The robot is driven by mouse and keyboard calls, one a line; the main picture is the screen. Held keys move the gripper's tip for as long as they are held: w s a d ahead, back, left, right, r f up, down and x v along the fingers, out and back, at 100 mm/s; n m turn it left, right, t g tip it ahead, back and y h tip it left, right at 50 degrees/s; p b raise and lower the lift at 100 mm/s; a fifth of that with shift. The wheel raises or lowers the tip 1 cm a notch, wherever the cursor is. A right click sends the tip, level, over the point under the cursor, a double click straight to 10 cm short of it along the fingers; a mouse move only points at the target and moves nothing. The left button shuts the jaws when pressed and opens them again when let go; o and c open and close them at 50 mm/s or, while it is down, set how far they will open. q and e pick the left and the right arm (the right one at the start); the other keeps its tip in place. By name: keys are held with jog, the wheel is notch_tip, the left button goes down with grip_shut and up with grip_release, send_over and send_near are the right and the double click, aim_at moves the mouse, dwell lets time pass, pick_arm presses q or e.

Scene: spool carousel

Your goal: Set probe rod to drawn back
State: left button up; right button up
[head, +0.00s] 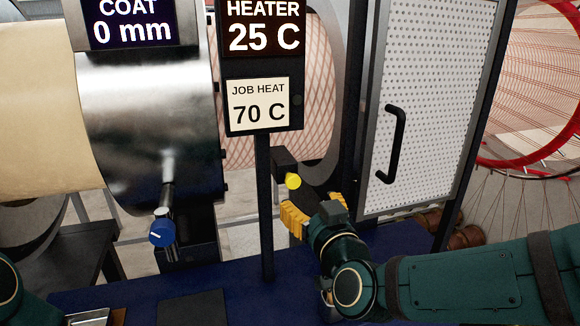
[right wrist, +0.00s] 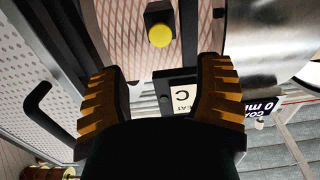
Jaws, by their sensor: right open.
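A yellow round knob (head: 293,181) sits on the front of a dark block (head: 284,160), beside the heater post and in front of the mesh-patterned spool. It fits the end of the probe rod, but its shaft is not visible and I cannot tell how far out it stands. My right gripper (head: 310,206) is open and empty, just below the knob and apart from it. In the right wrist view the yellow knob (right wrist: 160,36) shows beyond the gap between the orange-padded fingers. My left gripper is not in view.
A blue knob (head: 161,232) on a steel rod hangs below the metal ring (head: 150,120). A heater display (head: 264,35) with a job heat card (head: 259,104) stands on a thin post (head: 265,200). A perforated door (head: 425,110) with a black handle (head: 391,145) stands right of the gripper.

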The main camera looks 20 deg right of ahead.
aim_at(294, 182)
jog(key=w, duration=0.4)
jog(key=w+p, duration=0.1)
jog(key=w, duration=0.7)
jog(key=shift+a+p, duration=0.25)
jog(key=shift+p, duration=0.05)
